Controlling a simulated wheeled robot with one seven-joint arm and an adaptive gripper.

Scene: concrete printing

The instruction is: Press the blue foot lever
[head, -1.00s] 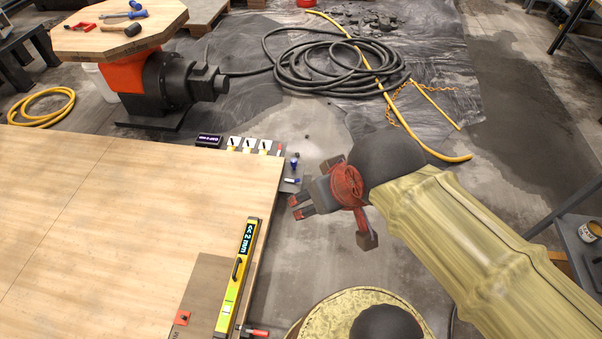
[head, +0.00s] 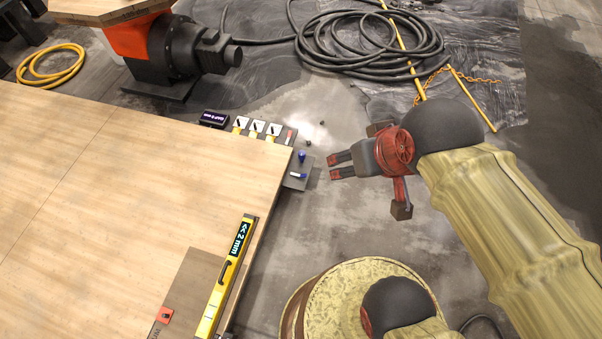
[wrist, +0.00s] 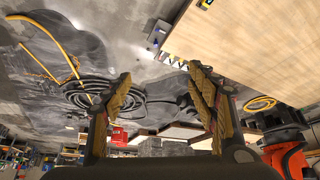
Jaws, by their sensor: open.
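Two small blue parts show at the right corner of the wooden table in the head view: an upright blue knob (head: 301,156) and a blue-and-white piece (head: 297,175) on a dark plate. I cannot tell which, if either, is the blue foot lever. My gripper (head: 331,166) is just right of them in the picture, empty, its two dark fingers pointing left at them, apart from them. In the wrist view my gripper (wrist: 158,73) has its fingers spread wide with nothing between. The blue parts are too small to tell apart there.
The wooden table (head: 100,190) fills the left, with a yellow level (head: 229,275) near its edge. White-labelled switches (head: 257,129) line its far edge. A black hose coil (head: 365,42) and yellow hose (head: 50,65) lie on the floor.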

